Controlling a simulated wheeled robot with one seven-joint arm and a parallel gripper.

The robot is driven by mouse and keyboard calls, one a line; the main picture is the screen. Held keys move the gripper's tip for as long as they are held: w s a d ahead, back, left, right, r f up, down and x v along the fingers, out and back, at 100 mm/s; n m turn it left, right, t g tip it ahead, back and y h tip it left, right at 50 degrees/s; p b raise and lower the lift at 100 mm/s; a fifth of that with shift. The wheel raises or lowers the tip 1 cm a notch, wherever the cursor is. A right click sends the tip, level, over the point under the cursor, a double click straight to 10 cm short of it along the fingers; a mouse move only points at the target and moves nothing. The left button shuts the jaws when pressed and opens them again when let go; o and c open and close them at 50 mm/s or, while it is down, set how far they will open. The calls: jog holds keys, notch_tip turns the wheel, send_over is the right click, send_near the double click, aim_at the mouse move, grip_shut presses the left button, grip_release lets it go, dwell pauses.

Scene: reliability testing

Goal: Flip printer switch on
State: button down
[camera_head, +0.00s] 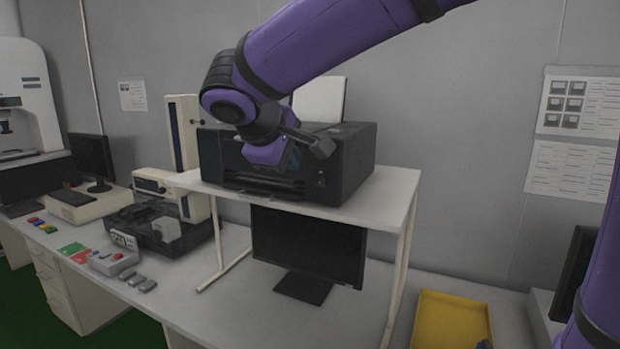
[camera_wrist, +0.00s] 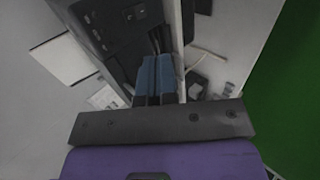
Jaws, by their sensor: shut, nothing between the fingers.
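The black printer (camera_head: 352,160) stands on a white raised shelf above the desk in the head view. A small switch-like detail (camera_head: 321,180) shows low on the right of its front face. In the wrist view the dark printer (camera_wrist: 115,30) lies at the upper left. My gripper (camera_head: 293,158) is in front of the printer's upper front. In the wrist view my gripper (camera_wrist: 158,72) has its blue fingers together, shut and empty, beside the printer's front face. I cannot tell whether the fingertips touch the printer, or which way the switch is set.
The white shelf (camera_head: 390,200) holds the printer, with a monitor (camera_head: 308,248) under it. A yellow tray (camera_head: 455,320) lies at the right. A dark open case (camera_head: 165,235) and small coloured items stand at the left. Wall sheets (camera_head: 575,130) hang at the right.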

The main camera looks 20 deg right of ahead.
aim_at(320, 178)
jog(key=shift+w+d+r+x, duration=0.2)
jog(key=shift+r+x, duration=0.1)
jog(key=shift+x, duration=1.9)
jog(key=shift+w+d+r+x, duration=0.15)
jog(key=shift+d+r+x, duration=0.1)
jog(key=shift+x, duration=1.95)
jog(key=shift+w+d+r+x, duration=0.2)
jog(key=shift+r+x, duration=0.1)
jog(key=shift+x, duration=1.95)
jog(key=shift+w+d+f, duration=0.1)
jog(key=shift+r, duration=0.9)
